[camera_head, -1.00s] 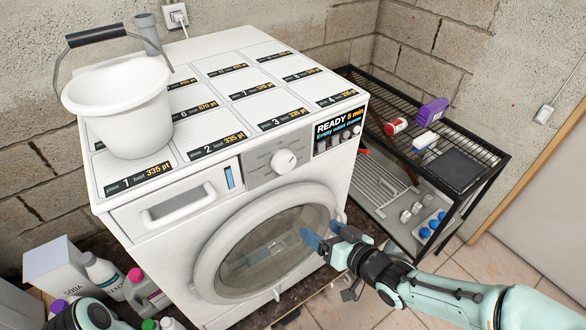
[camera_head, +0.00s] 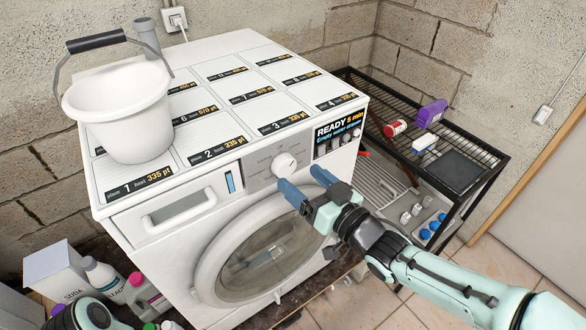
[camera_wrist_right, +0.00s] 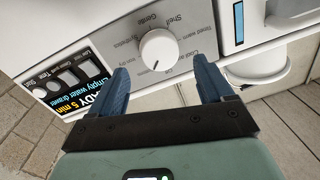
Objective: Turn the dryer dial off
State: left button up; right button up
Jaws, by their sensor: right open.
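The dryer dial (camera_head: 284,163) is a white round knob on the grey control panel of the white dryer (camera_head: 170,215). In the right wrist view the dial (camera_wrist_right: 159,50) lies ahead of and between my finger lines, with labels around it. My right gripper (camera_head: 302,182) is open and empty, just below and to the right of the dial in the head view. Its blue fingers (camera_wrist_right: 160,85) do not visibly touch the dial. The display (camera_head: 339,126) reads "READY 5 min, Empty water drawer". My left gripper is not clearly seen; part of my left arm shows at the bottom left.
A white bucket (camera_head: 125,115) stands on the dryer top at the left. The drawer handle (camera_head: 180,210) sticks out left of the dial. The round door (camera_head: 262,255) is below. A black wire shelf (camera_head: 458,170) with small items stands at the right. Bottles and a box (camera_head: 60,277) are on the floor at left.

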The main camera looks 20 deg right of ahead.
aim_at(287, 168)
jog(key=shift+x, duration=1.95)
pick_arm(q)
jog(key=shift+w+r, duration=0.3)
jog(key=shift+r, duration=0.1)
pick_arm(e)
jog(key=c, duration=1)
jog(key=shift+n, duration=0.3)
jog(key=shift+c, duration=0.2)
jog(key=n+b, duration=0.5)
jog(key=shift+a+f+b, duration=0.1)
jog(key=shift+a+b, duration=0.05)
jog(key=shift+b, duration=0.25)
jog(key=shift+n+g+h+b, duration=0.3)
jog(key=shift+n+b, duration=0.6)
pick_arm(q)
jog(key=s+f+b, duration=0.1)
jog(key=s+f, duration=0.2)
jog(key=f, duration=0.6)
jog(key=shift+s+f, duration=0.2)
jog(key=shift+f, duration=0.15)
pick_arm(e)
jog(key=shift+n, duration=0.7)
